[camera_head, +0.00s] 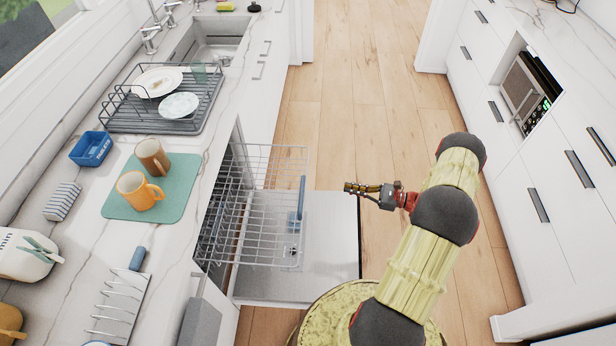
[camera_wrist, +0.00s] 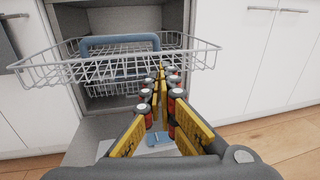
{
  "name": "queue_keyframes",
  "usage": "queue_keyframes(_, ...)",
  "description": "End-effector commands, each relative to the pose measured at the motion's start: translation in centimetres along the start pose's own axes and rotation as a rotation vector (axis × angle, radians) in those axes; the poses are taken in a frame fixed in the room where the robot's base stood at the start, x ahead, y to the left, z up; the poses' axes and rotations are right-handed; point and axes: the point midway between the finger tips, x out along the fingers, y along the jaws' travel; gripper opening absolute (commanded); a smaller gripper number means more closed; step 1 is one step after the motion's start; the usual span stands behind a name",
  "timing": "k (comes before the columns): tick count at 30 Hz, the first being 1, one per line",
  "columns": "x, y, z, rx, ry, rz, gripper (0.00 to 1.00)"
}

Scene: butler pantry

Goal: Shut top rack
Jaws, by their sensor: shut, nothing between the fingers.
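The top rack (camera_head: 284,160) of the dishwasher is a grey wire basket, pulled well out over the lowered dishwasher door (camera_head: 335,215). In the wrist view the top rack (camera_wrist: 105,72) spans the upper middle, with a blue-grey handle (camera_wrist: 119,41) along its front. My gripper (camera_head: 348,187) is shut and empty. It is in front of the rack, to the right of the blue handle (camera_head: 301,198) in the head view, with a gap between them. In the wrist view my gripper (camera_wrist: 160,72) points toward the rack, overlapping it in the picture.
The marble counter to the left bears a dish rack (camera_head: 190,122) with plates and a green mat (camera_head: 179,196) with two mugs. White drawers (camera_head: 548,215) line the right side. The wooden floor (camera_head: 340,85) between is clear.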

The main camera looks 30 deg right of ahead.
Motion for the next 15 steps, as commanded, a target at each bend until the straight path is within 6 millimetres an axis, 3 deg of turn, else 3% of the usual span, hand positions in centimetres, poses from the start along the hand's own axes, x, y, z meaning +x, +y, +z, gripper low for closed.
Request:
queue_keyframes(8,2.0,0.2,0.6,0.020,-0.026,0.003,0.00)
queue_keyframes(15,6.6,0.2,0.6,0.019,-0.024,0.006,0.00)
